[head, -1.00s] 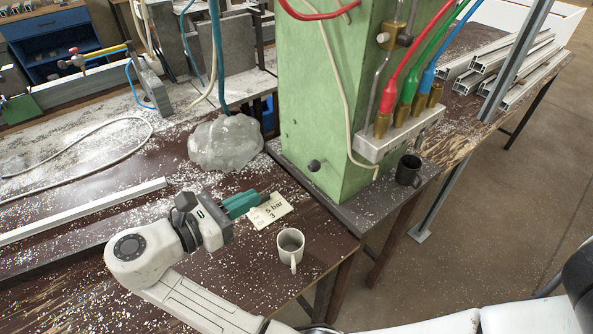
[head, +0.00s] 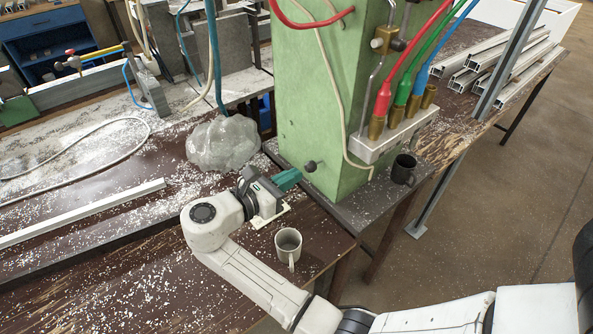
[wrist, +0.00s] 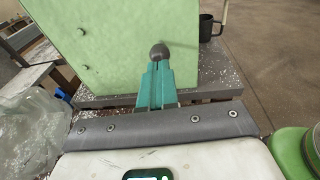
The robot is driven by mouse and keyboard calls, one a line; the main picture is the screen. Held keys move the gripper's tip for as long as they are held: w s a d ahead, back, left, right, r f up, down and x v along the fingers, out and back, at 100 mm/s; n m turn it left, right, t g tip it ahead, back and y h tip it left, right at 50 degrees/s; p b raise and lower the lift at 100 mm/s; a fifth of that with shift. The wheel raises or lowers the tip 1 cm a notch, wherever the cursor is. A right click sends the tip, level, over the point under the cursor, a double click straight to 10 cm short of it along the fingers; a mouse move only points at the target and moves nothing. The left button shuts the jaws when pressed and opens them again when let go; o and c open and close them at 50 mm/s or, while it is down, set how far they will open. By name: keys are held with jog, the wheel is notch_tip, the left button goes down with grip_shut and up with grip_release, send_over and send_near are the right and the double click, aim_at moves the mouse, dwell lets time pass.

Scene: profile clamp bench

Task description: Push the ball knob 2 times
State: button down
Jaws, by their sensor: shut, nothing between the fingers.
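The ball knob (head: 310,166) is a small dark ball low on the face of the green machine housing (head: 325,100). In the wrist view the ball knob (wrist: 159,51) shows just beyond my fingertips, in line with them. My gripper (head: 294,177) has teal fingers and is shut and empty, pointing at the knob. In the wrist view my gripper (wrist: 157,66) has its tips close to the ball; I cannot tell whether they touch it.
A white mug (head: 288,246) stands below my gripper, near the table edge. A card (head: 272,217) lies partly hidden under my gripper. A dark mug (head: 404,169) stands right of the housing. A translucent lump (head: 222,143) sits to the left. Hoses (head: 418,68) rise at the right.

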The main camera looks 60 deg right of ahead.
aim_at(314, 164)
jog(key=shift+x, duration=1.1)
